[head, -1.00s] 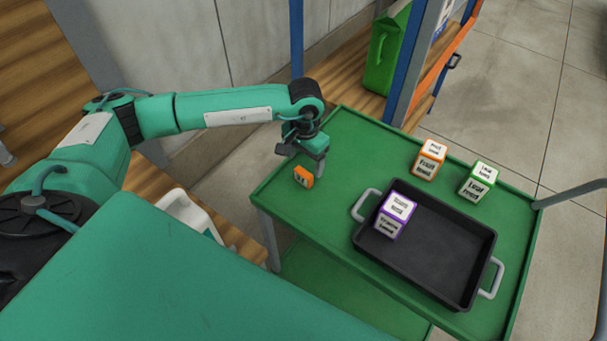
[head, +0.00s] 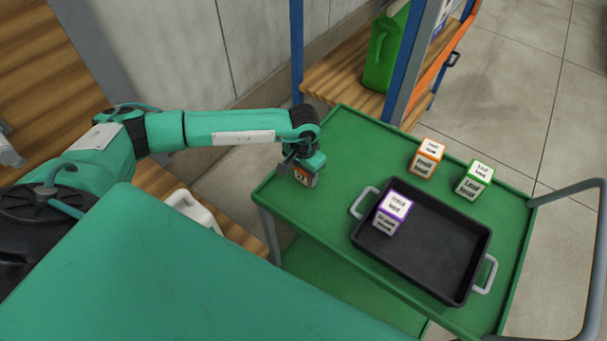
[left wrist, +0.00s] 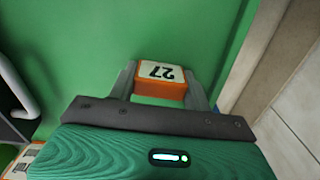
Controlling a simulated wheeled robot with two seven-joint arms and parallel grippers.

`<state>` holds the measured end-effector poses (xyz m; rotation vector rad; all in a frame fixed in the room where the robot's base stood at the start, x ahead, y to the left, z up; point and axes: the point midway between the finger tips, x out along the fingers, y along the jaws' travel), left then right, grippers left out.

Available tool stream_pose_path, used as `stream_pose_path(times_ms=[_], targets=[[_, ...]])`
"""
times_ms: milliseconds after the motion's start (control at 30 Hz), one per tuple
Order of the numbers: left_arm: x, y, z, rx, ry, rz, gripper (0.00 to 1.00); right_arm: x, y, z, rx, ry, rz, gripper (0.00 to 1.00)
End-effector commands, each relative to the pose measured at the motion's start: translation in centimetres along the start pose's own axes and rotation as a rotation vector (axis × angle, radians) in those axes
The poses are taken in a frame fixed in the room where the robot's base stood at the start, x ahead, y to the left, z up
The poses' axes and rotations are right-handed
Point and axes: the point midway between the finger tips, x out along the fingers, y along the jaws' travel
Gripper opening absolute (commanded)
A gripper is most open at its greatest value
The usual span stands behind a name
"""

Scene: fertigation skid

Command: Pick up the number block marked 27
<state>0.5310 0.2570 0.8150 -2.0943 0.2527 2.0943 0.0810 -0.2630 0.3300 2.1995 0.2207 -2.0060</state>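The number block marked 27 (left wrist: 160,82) is orange with a pale face and dark digits. It lies on the green tabletop of the cart (head: 345,150), near its left corner. In the left wrist view it sits between the two fingers of my left gripper (left wrist: 161,88), with a finger close along each side; firm contact cannot be made out. In the head view my left gripper (head: 302,170) is down over the block (head: 301,178) and partly covers it. My right gripper is in neither view.
A black tray (head: 450,250) with grey handles holds a purple-edged labelled block (head: 392,212). An orange-edged block (head: 426,158) and a green-edged block (head: 474,180) stand behind it. A shelf (head: 345,85) with a green canister (head: 384,55) stands beyond the cart.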

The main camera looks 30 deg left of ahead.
Motion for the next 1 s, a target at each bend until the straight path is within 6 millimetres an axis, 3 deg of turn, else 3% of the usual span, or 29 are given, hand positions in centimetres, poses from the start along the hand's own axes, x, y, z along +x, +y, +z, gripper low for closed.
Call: stream_pose_path(times_ms=[100,367,567,800,1000], targets=[[0.0,0.0,0.0,0.0,0.0,0.0,0.28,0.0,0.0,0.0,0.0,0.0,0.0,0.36],[-0.1,0.0,0.0,0.0,0.001,0.0,0.27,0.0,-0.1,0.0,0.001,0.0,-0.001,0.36],[-1.3,0.0,-0.1,0.0,0.003,0.001,0.27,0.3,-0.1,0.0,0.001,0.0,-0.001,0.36],[-5.7,-0.1,-0.1,0.001,0.005,-0.001,0.27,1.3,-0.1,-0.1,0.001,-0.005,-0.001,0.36],[-11.2,-0.1,-0.1,0.001,0.006,-0.002,0.27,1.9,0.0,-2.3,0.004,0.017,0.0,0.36]])
